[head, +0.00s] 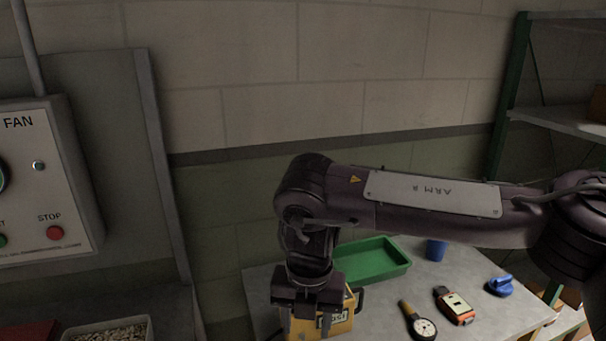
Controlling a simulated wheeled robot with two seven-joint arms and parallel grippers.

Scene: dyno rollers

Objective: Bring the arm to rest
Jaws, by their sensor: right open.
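My right arm (440,205), marked ARM R, reaches in from the right and bends down at its elbow. My right gripper (309,322) points down over the left part of the grey table (395,310). Its two fingers are apart. A yellow box-like thing (345,318) with dark lettering shows behind and beside the fingers, and the gripper covers part of it. I cannot tell whether the fingers touch it. My left gripper is not in view.
A green tray (372,261), blue cup (436,250), round gauge (424,327), orange device (456,306) and blue knob-like piece (500,287) stand around the table. A fan control box (50,185) is at left, above a pellet-filled tray (68,335). Shelving (560,122) stands at right.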

